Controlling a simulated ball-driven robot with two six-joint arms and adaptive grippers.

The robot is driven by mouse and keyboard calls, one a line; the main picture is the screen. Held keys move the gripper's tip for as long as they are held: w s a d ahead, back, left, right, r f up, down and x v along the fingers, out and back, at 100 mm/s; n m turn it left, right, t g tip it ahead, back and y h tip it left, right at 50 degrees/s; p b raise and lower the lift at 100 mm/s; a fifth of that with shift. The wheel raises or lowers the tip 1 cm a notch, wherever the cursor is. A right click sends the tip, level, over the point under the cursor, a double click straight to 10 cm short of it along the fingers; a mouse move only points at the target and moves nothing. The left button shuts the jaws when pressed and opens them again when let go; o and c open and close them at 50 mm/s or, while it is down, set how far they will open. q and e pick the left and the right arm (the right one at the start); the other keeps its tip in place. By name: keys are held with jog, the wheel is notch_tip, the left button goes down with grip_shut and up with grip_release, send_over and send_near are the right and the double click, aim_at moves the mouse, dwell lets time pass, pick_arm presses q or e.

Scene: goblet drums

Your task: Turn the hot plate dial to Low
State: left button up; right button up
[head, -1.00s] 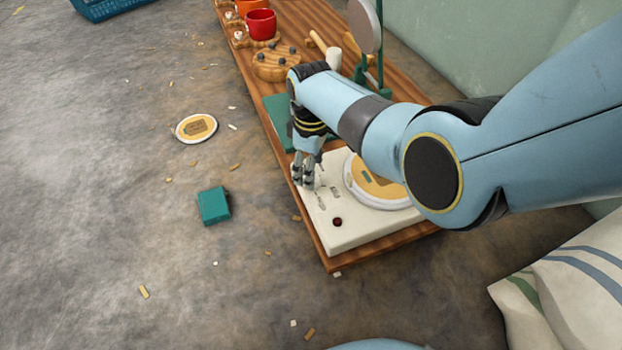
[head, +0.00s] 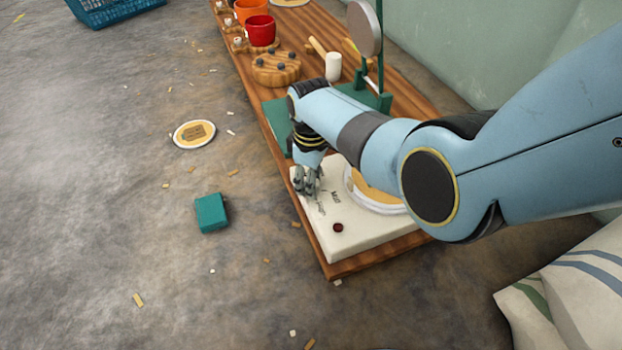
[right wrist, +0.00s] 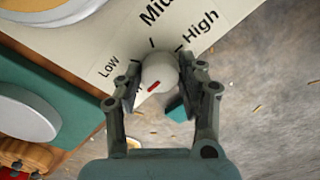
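The white hot plate (head: 352,240) sits on the near end of a wooden board. Its round white dial (right wrist: 160,70) shows in the right wrist view, with a red mark on its lower left edge, away from the Mid and High labels. The Low label (right wrist: 109,67) is left of the dial. My right gripper (right wrist: 163,76) has one finger on each side of the dial and appears closed against it. In the head view my right gripper (head: 306,184) hides the dial. My left gripper is not in view.
A dark red light (head: 338,227) is at the plate's near corner. A plate with food (head: 366,188) rests on the hot plate, partly behind my arm. A red mug (head: 261,31) and a pegged wooden block (head: 276,71) stand farther along. A teal box (head: 211,213) lies on the floor.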

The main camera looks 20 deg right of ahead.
jog(key=c, duration=0.6)
jog(key=shift+r+m+p, duration=0.1)
jog(key=shift+m+p, duration=0.2)
jog(key=shift+m, duration=0.3)
jog(key=shift+m+p, duration=0.3)
jog(key=shift+m, duration=0.4)
jog(key=m+p, duration=0.1)
jog(key=m, duration=0.3)
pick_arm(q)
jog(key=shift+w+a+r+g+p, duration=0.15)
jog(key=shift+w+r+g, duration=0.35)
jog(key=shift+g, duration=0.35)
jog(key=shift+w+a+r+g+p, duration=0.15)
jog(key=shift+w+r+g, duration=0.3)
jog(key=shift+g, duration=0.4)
pick_arm(e)
jog(key=shift+m, duration=2.5)
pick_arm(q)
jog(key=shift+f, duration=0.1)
